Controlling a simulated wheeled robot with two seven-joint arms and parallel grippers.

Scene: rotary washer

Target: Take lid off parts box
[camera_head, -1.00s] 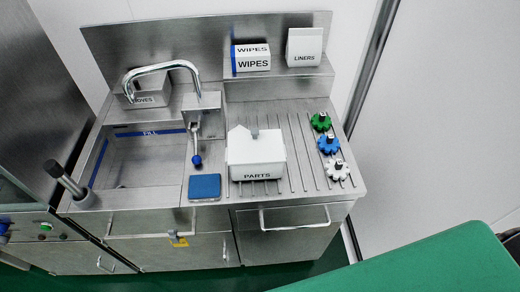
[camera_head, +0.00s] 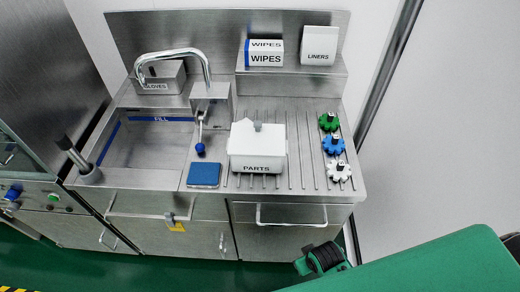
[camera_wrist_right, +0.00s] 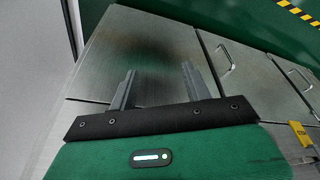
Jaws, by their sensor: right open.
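The white parts box (camera_head: 257,160), labelled PARTS, stands on the ridged drainboard right of the sink. In the head view my green right arm is at the bottom right, well below and right of the box. My left gripper is in neither current view.
A blue sponge (camera_head: 204,175) lies left of the box. Green, blue and white star knobs (camera_head: 333,146) stand in a row on its right. A curved faucet (camera_head: 172,58) rises over the sink. Wipes (camera_head: 264,53) and liners (camera_head: 319,45) boxes sit on the back shelf.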

